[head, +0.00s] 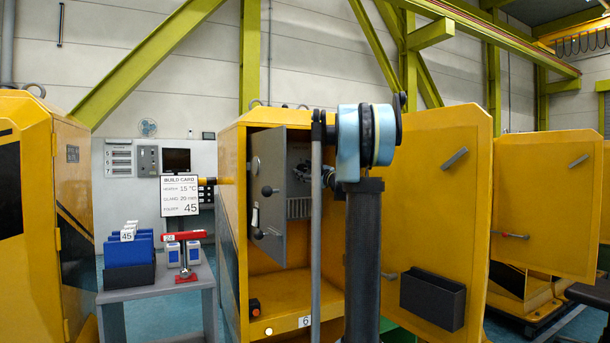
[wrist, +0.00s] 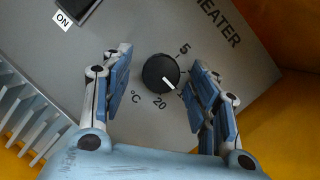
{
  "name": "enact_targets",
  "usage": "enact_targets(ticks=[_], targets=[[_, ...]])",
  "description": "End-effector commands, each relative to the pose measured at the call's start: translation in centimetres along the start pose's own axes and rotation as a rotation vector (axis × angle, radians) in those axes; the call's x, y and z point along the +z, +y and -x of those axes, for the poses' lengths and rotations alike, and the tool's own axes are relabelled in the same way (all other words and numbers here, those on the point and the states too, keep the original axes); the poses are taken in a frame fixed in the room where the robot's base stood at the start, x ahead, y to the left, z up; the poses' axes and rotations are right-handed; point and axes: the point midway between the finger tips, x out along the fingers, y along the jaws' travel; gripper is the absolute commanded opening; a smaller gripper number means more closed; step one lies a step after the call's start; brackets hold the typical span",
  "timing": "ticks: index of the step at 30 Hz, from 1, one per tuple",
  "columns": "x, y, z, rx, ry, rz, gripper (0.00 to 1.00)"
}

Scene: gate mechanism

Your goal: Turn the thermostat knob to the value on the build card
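The thermostat knob (wrist: 160,71) is a round black dial on a grey panel in the wrist view. Its white pointer aims to the lower right, between the printed 5 and 20; the marks there are mostly hidden by a finger. My gripper (wrist: 161,62) is open, its blue finger pads on both sides of the knob, with visible gaps. I cannot tell its height above the panel. The build card (head: 180,196) stands on the grey side table in the head view; its heater line reads 15 °C.
The open yellow cabinet (head: 262,205) has a grey inner door (head: 268,222) ajar. Its wide yellow door (head: 437,200) stands open at right, with a black bin (head: 432,297). The wrist view shows an ON label (wrist: 63,20) and grey vent slats (wrist: 30,112).

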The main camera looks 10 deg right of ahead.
Motion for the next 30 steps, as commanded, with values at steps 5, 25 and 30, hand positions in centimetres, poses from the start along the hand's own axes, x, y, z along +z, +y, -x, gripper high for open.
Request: enact_targets(ticks=[5, 25, 30], targets=[[0.0, -0.1, 0.1, -0.001, 0.001, 0.0, 0.55], [-0.2, 0.0, 9.7, -0.002, 0.003, 0.0, 0.55], [-0.2, 0.0, 11.4, -0.001, 0.002, 0.0, 0.55]])
